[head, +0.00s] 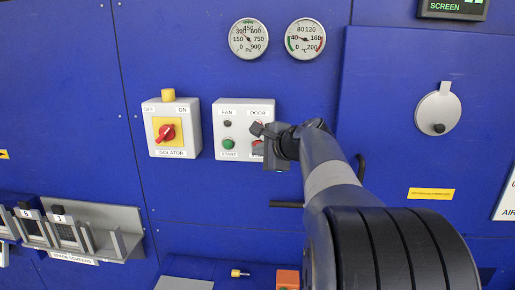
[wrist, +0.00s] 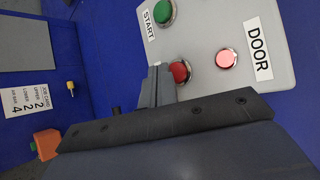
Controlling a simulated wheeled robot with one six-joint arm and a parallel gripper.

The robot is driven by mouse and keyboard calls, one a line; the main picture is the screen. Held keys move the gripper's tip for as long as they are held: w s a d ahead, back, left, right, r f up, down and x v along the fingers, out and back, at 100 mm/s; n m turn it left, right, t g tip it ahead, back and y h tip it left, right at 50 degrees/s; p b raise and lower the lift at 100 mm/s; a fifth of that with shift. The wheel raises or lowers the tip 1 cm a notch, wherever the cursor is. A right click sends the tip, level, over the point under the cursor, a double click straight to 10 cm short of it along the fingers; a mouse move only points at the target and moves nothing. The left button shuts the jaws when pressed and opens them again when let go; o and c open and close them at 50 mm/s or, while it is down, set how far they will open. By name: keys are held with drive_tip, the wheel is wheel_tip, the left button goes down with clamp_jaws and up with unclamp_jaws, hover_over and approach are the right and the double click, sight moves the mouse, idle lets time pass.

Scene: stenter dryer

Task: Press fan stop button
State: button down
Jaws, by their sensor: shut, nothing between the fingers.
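The grey control box (head: 221,109) is on the blue panel, with FAN and DOOR labels. It has a green START button (head: 228,144) and a dark round fitting under FAN. In the wrist view, the red button (wrist: 180,72) sits beside the green button (wrist: 164,12) and a lit pinkish lamp (wrist: 227,57) by the DOOR label. My gripper (head: 268,148) is in front of the box's right side and hides much of the red button in the head view. In the wrist view, my shut gripper (wrist: 157,76) overlaps the red button's edge; I cannot tell whether it touches.
An isolator box (head: 151,148) with a red knob (head: 166,133) stands just left of the control box. Two gauges (head: 249,39) are above. A dark handle (head: 286,204) is below. A tray of screens (head: 110,220) is at lower left.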

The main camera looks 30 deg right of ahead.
drive_tip(key=shift+s+a, duration=0.1)
drive_tip(key=s+a, duration=0.2)
drive_tip(key=s+b, duration=0.1)
drive_tip(key=s, duration=0.1)
drive_tip(key=shift+s+a, duration=0.1)
drive_tip(key=shift+a, duration=0.3)
drive_tip(key=shift+d, duration=0.1)
idle(0.7)
drive_tip(key=shift+s+a+b, duration=0.2)
drive_tip(key=shift+s+a, duration=0.4)
drive_tip(key=shift+s, duration=0.2)
drive_tip(key=shift+s+a+b, duration=0.2)
drive_tip(key=shift+s+a, duration=0.35)
drive_tip(key=shift+s, duration=0.2)
